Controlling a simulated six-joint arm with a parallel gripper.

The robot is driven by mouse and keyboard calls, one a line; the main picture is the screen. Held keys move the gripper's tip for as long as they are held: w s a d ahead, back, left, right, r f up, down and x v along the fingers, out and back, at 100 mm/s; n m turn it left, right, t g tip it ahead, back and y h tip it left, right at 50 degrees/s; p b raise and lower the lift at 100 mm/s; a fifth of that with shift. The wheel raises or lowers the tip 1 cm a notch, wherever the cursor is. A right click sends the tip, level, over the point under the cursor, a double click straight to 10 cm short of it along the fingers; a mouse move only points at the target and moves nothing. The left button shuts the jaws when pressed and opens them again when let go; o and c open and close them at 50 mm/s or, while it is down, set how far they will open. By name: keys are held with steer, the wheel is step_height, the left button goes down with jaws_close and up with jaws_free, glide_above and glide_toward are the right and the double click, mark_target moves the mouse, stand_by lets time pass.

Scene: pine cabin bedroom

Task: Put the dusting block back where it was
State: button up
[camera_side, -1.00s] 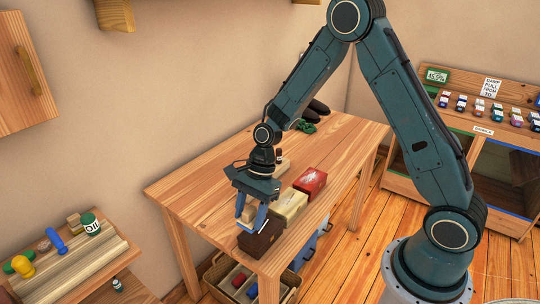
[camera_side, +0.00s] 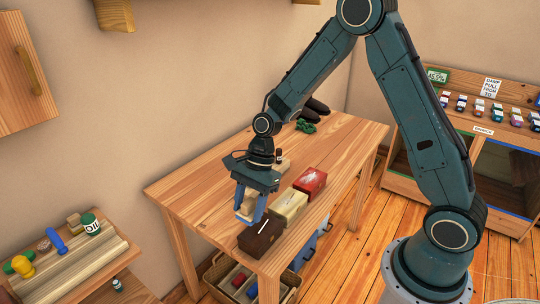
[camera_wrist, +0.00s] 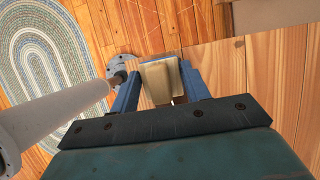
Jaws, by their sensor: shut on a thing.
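My gripper (camera_side: 250,218) is shut on a pale tan block, the dusting block (camera_side: 246,208), and holds it over the near left part of the wooden table (camera_side: 205,200). In the wrist view, the block (camera_wrist: 160,82) sits between the two blue fingers of my gripper (camera_wrist: 160,85). A dark brown box (camera_side: 262,236) with a pale slit on top stands just below and to the right of the fingers. A cream box (camera_side: 289,205) and a red box (camera_side: 310,181) stand in a row beyond it. The side view does not show clearly how high the block is.
A small wooden item (camera_side: 283,165) stands behind my gripper. Green and dark items (camera_side: 305,126) lie at the table's far end. A basket (camera_side: 238,284) stands below the near edge. The table's left part is clear.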

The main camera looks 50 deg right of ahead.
steer(key=shift+w+r, duration=0.2)
steer(key=shift+w, duration=0.35)
steer(key=w+d+r, duration=0.1)
steer(key=w+r, duration=0.2)
steer(key=w, duration=0.4)
steer(key=w+d+r, duration=0.2)
steer(key=w+r, duration=0.1)
steer(key=w, duration=0.3)
steer(key=shift+w+d+r, duration=0.15)
steer(key=shift+w+r, duration=0.2)
steer(key=shift+w, duration=0.05)
step_height(320, 180, down, 16)
steer(key=shift+r, duration=0.15)
steer(key=shift+f, duration=2.15)
steer(key=shift+f, duration=0.1)
